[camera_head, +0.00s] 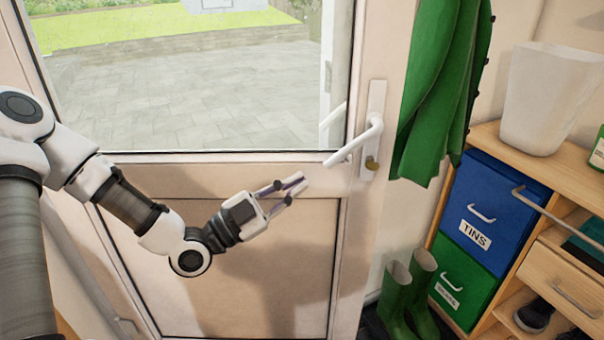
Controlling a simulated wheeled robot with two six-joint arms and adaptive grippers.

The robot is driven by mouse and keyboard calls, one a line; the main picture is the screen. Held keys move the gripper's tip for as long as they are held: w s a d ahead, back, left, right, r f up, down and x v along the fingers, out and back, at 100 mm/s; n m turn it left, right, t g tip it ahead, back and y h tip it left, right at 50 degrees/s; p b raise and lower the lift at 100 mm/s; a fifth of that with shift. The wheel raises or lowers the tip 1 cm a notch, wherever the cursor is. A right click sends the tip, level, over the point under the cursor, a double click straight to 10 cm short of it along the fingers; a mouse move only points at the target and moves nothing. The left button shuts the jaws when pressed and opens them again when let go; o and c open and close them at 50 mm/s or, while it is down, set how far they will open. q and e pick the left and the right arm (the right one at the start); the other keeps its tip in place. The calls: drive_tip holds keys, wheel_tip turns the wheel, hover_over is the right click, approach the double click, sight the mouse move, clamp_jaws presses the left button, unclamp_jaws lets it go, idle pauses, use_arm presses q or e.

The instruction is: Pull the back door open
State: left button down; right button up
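The back door (180,178) is white with a large glass pane above and a solid panel below. It looks closed against its frame. Its white lever handle (357,141) is at the door's right side, on a tall plate with a brass-coloured lock piece beneath. The lever points left and slopes down. My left gripper (300,183) is in front of the lower part of the door, below and left of the lever, and apart from it. Its two fingers point right with a small gap between them, holding nothing. My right gripper is not in view.
A green coat (440,85) hangs right of the handle. Green boots (408,298) stand below it. At the right is a wooden shelf unit (545,190) with a blue box (488,205), a green box (460,283) and a white bin (550,98) on top.

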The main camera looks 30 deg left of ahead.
sight(330, 141)
use_arm(q)
drive_tip(key=w+a+r+n+g+h+p, duration=0.3)
drive_tip(key=w+a+r+n+g+p, duration=0.3)
drive_tip(key=n+g+p, duration=0.65)
drive_tip(key=w+d+n+t+b, duration=0.1)
drive_tip(key=d, duration=0.1)
drive_tip(key=w+d+f+n+t+b, duration=0.1)
drive_tip(key=w+d+b, duration=0.1)
drive_tip(key=d, duration=0.1)
drive_tip(key=w+d+n+t+b, duration=0.1)
drive_tip(key=d, duration=0.2)
drive_tip(key=shift+w+f, duration=0.15)
drive_tip(key=shift+w, duration=0.15)
